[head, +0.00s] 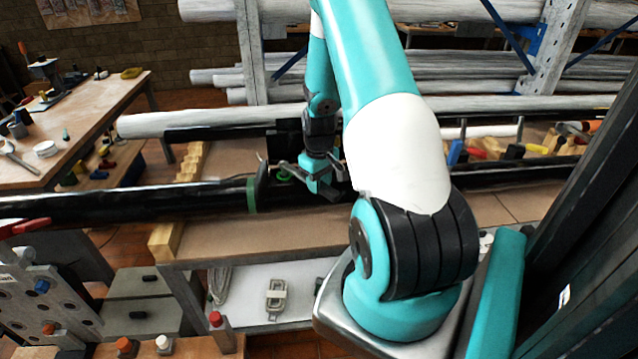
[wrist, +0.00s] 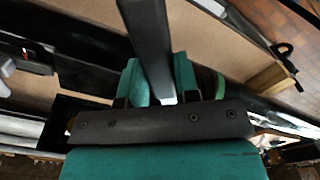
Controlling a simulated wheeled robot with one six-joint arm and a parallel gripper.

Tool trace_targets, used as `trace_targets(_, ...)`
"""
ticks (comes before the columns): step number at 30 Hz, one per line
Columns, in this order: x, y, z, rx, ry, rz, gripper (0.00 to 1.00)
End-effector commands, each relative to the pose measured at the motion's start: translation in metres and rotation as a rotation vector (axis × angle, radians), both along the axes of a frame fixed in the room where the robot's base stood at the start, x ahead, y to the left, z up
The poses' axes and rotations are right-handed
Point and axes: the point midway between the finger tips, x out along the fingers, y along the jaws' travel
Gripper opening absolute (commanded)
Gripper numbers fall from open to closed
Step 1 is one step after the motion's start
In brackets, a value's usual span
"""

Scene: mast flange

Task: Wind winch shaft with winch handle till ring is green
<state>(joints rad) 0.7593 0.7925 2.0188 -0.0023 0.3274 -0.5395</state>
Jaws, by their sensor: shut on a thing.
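My gripper (head: 318,178) is at the dark mast in the middle of the head view. In the wrist view its teal fingers (wrist: 160,88) are shut on a dark grey bar, which looks like the winch handle (wrist: 148,40). The bar runs up and away from between the fingers.
The long black mast (head: 130,202) lies across a brown workbench (head: 235,238), with a dark green band (head: 252,194) around it. Wooden blocks (head: 165,241) sit at the bench's left edge. Pale poles (head: 440,84) fill the rack behind. A tool table (head: 85,110) stands at far left.

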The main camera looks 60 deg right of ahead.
Motion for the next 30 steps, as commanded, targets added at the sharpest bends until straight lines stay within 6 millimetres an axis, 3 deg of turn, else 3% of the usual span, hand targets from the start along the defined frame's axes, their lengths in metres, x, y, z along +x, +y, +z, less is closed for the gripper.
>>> trace_targets(19, 0.0, 0.0, 0.044, 0.0, -0.001, 0.0, 0.0)
trace_targets(30, 0.0, 0.0, 0.046, 0.0, 0.0, 0.0, 0.0)
